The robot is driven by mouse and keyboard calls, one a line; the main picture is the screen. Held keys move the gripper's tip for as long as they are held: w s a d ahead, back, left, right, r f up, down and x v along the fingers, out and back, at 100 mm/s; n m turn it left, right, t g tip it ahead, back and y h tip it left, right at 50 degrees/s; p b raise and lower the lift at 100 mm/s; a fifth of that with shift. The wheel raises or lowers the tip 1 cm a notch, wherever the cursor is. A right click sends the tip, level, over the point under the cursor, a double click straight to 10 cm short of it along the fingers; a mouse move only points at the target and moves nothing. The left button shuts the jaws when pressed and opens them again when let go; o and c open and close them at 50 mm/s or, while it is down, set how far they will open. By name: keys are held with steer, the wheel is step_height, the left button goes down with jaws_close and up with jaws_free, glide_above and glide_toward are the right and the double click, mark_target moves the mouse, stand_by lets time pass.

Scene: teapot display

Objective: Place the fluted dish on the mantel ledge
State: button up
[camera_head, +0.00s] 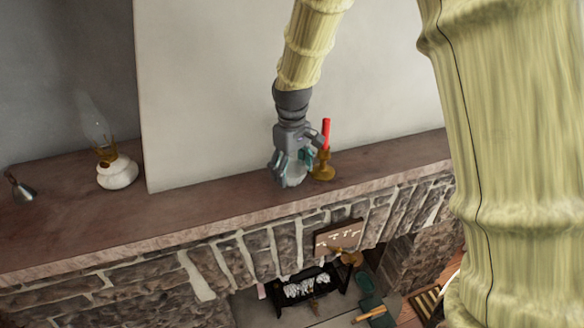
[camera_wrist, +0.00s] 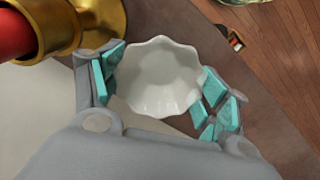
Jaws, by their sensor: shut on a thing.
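The white fluted dish (camera_wrist: 158,75) is between the teal finger pads of my gripper (camera_wrist: 160,95) in the wrist view. My gripper is shut on it, with pads against its left and right sides. In the head view my gripper (camera_head: 291,178) points down at the brown mantel ledge (camera_head: 225,203), and the pale dish (camera_head: 296,173) shows partly between the fingers. The dish is over or on the ledge; I cannot tell whether its base touches the surface.
A brass candlestick (camera_head: 323,170) with a red candle (camera_head: 326,134) stands close to the right of my gripper. An oil lamp (camera_head: 117,172) and a small metal object (camera_head: 22,190) stand on the ledge at left. The ledge between lamp and gripper is clear. A fireplace opens below.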

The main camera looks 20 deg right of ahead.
steer(key=o, duration=0.8)
steer(key=shift+f, duration=0.15)
steer(key=shift+r, duration=0.2)
steer(key=shift+r+b, duration=2.15)
steer(key=shift+r, duration=3.85)
